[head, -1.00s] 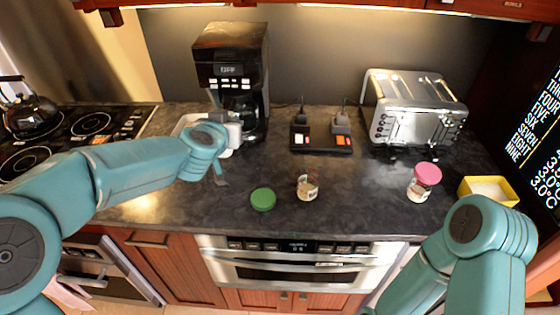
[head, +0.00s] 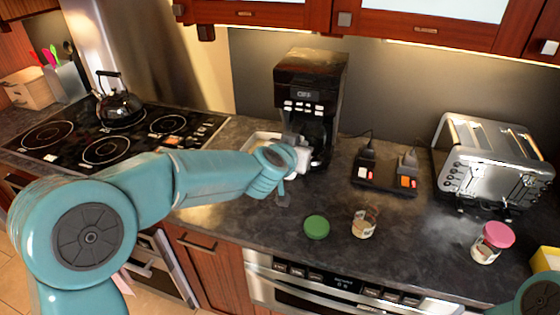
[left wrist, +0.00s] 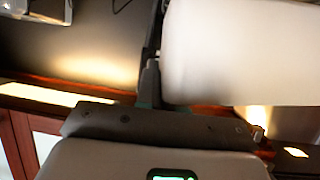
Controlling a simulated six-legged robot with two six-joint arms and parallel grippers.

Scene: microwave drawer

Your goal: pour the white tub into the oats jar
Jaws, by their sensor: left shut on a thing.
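My left gripper (head: 292,170) is shut on the white tub (head: 302,154), just in front of the coffee maker. The tub also fills the upper right of the left wrist view (left wrist: 240,52); its opening and contents cannot be seen. A small open glass jar (head: 364,223) with pale contents stands on the counter, right of and nearer than the tub. A loose green lid (head: 316,227) lies left of this jar. Which jar is the oats jar cannot be read from any label. My right gripper is out of view.
The black coffee maker (head: 311,98) stands behind the tub. A pale tray (head: 262,139) lies beside it. A power strip (head: 385,180) with plugs, a toaster (head: 492,160) and a yellow box (head: 545,262) are to the right. The stove (head: 115,135) with a kettle (head: 120,105) is at left.

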